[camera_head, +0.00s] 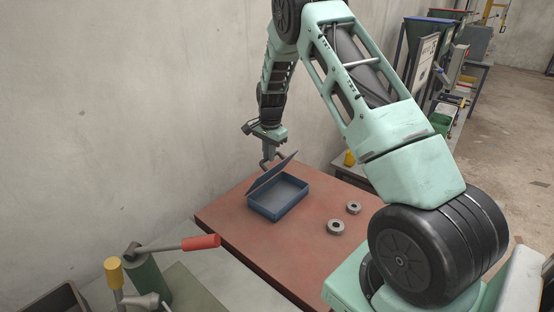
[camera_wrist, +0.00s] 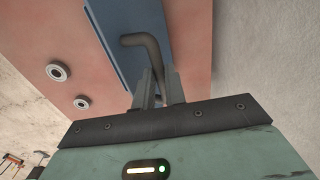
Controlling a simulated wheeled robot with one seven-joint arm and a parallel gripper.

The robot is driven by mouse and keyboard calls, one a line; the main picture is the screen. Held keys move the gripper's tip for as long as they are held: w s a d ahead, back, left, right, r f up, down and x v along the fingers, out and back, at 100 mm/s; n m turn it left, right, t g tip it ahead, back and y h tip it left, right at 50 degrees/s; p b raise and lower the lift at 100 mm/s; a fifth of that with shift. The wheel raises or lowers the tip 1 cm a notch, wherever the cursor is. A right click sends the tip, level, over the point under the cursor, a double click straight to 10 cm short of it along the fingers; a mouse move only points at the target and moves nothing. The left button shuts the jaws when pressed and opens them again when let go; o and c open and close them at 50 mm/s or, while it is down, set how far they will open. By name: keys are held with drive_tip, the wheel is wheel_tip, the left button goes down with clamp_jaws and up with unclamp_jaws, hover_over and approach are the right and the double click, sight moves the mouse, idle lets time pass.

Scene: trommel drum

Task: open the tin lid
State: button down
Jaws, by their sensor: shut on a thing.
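The blue tin (camera_head: 284,208) stands on the reddish-brown table top, with its inside showing. Its lid (camera_head: 272,175) is raised and tilted up along the wall-side edge. My gripper (camera_head: 269,161) is above the lid, close to its raised upper part. In the wrist view my gripper (camera_wrist: 159,88) is shut on a dark bent rod (camera_wrist: 150,42), whose curved end sticks out past the fingers in front of blue surfaces of the tin. I cannot tell whether the rod touches or is joined to the lid. The tin's far side is partly hidden by the lid.
Two grey metal rings (camera_head: 336,227) lie on the table (camera_head: 235,218) to the right of the tin. A clamp with a red-handled lever (camera_head: 200,242) stands at the lower left. The concrete wall (camera_head: 120,120) is close behind. The table front is clear.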

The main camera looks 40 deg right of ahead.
drive_tip(key=w+a+f+g+b, duration=0.1)
drive_tip(key=w+a+f+b, duration=0.1)
drive_tip(key=w, duration=0.8)
drive_tip(key=shift+f+g+b, duration=0.3)
drive_tip(key=shift+f+b, duration=0.1)
drive_tip(key=shift+b, duration=0.3)
drive_tip(key=shift+w+a, duration=0.1)
drive_tip(key=c, duration=1.6)
unclamp_jaws()
drive_tip(key=shift+w, duration=0.1)
drive_tip(key=shift+o, duration=0.7)
drive_tip(key=shift+w+f, duration=0.2)
drive_tip(key=shift+r, duration=0.2)
drive_tip(key=shift+d+r, duration=0.15)
drive_tip(key=shift+d, duration=0.05)
